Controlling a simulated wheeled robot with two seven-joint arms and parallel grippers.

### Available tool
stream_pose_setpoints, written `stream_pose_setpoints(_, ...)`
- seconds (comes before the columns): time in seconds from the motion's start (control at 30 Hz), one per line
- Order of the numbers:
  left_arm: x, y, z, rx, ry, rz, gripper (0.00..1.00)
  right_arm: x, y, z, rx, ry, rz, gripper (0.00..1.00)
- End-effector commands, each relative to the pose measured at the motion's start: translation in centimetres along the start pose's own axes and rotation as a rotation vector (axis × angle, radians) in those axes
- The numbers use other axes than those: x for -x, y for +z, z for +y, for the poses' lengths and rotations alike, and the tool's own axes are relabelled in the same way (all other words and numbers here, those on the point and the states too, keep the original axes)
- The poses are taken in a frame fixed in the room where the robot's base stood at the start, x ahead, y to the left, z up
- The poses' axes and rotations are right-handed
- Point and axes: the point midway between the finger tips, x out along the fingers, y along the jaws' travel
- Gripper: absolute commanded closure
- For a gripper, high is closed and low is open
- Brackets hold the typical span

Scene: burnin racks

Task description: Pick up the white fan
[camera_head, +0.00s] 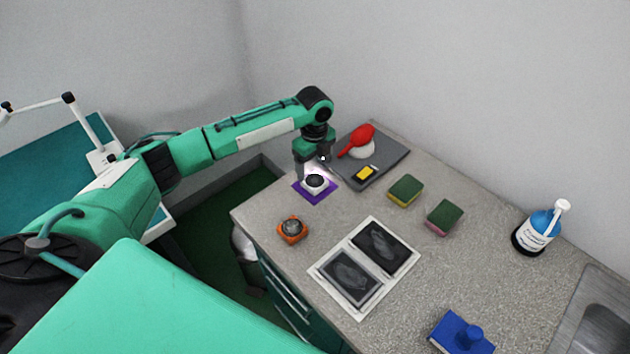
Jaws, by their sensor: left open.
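The white fan (315,184) is a small white square block with a dark round centre. It sits on a purple mat (318,197) near the counter's back left edge. My left gripper (312,170) points down right above the fan, with its fingers apart at the fan's far side. The gripper is open, and no grip on the fan shows. I cannot tell whether a finger touches it. My right gripper is not in view.
An orange block (292,230) with a grey round top lies in front. Behind is a grey board (389,170) with red and yellow items.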

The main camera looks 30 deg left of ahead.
Motion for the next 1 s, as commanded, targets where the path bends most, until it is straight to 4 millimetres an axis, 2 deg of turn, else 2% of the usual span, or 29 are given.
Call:
stream_pose_setpoints(0.13,-1.3,-0.1,0.1,0.001,0.005,0.000,0.20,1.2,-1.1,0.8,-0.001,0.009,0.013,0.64)
stream_pose_setpoints(0.23,-2.7,-0.3,0.1,0.001,0.004,0.000,0.20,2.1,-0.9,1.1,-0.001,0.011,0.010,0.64)
stream_pose_setpoints(0.4,-4.8,-0.3,0.1,0.001,0.001,0.000,0.20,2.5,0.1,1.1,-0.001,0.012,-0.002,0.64)
stream_pose_setpoints(0.67,-5.3,-0.2,0.1,0.000,0.001,-0.001,0.20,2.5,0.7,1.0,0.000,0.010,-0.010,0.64)
stream_pose_setpoints(0.9,-5.2,-0.2,0.1,0.000,0.001,-0.001,0.65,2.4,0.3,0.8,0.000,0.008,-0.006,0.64)
stream_pose_setpoints(1.0,-5.2,-0.2,0.1,0.000,0.000,-0.001,0.72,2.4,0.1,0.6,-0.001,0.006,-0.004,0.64)
